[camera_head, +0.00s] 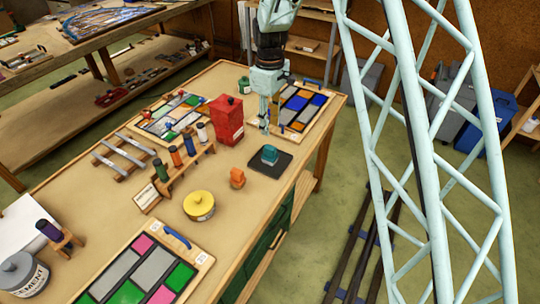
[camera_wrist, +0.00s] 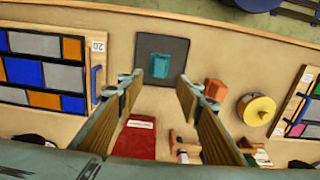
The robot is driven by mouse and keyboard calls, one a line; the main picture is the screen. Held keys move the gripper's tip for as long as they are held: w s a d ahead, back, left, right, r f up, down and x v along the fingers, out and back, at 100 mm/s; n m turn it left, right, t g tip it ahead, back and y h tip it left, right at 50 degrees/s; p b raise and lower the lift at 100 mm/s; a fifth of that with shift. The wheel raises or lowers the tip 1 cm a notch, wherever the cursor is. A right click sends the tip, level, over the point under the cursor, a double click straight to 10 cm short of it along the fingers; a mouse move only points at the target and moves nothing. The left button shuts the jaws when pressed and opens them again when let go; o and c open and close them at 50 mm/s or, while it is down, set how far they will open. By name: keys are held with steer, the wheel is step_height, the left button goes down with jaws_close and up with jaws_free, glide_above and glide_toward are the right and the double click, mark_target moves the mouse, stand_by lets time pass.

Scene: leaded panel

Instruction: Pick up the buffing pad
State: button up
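A small teal block (camera_head: 269,154) rests on a dark square mat (camera_head: 284,166) near the bench's right edge; it looks like the buffing pad, though no label shows. In the wrist view the teal block (camera_wrist: 160,66) sits on the dark mat (camera_wrist: 178,45), beyond the fingertips and between their lines. My gripper (camera_head: 267,122) is above the bench, behind the teal block in the head view and apart from it. In the wrist view the two fingers of my gripper (camera_wrist: 160,84) are spread wide with nothing between them.
A red box (camera_head: 226,120) stands near my gripper. An orange block (camera_head: 237,178) and a round yellow item (camera_head: 199,206) lie nearby. A rack of bottles (camera_head: 182,177) and leaded panels (camera_head: 300,106) occupy other parts of the bench. Bare wood surrounds the mat.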

mark_target(270, 147)
stand_by(0.3)
steer(key=shift+f, duration=4.3)
steer(key=shift+f+p, duration=0.3)
steer(key=shift+f, duration=2.3)
steer(key=shift+c, duration=0.3)
steer(key=c, duration=1)
steer(key=shift+w+r, duration=0.1)
steer(key=shift+r, duration=0.15)
